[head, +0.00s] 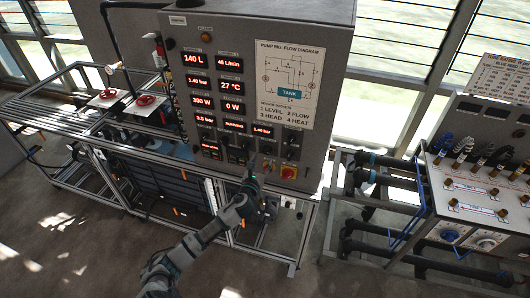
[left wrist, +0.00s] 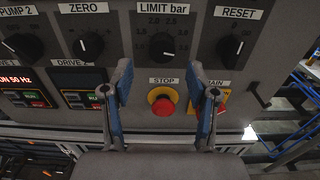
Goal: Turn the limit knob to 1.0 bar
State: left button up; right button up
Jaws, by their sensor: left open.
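The LIMIT bar knob (left wrist: 168,46) is a round black knob on the grey control panel, under its white label in the left wrist view. Small scale figures surround it, and the ones near the top read about 2.0. A short light mark shows low on the knob, but I cannot tell its exact setting. My left gripper (left wrist: 159,72) is open and empty, its two blue-grey fingers spread just below and either side of the knob. In the head view my left gripper (head: 251,168) is in front of the panel's lower edge. My right gripper is not in view.
The red STOP button (left wrist: 163,106) on its yellow base sits directly below the knob, between the fingers. The ZERO knob (left wrist: 87,44) and RESET knob (left wrist: 230,47) flank it. A yellow MAIN switch (left wrist: 222,101) is partly behind the right finger. A hose bench (head: 425,210) stands at right.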

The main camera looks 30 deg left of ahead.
aim_at(267, 153)
pick_arm(q)
jog(key=x, duration=0.4)
jog(key=shift+w+d, duration=0.25)
jog(key=shift+d, duration=0.05)
jog(key=shift+w+a, duration=0.2)
jog(key=shift+w, duration=0.3)
jog(key=shift+a, duration=0.35)
jog(key=c, duration=0.4)
grip_shut()
jog(key=shift+d, duration=0.3)
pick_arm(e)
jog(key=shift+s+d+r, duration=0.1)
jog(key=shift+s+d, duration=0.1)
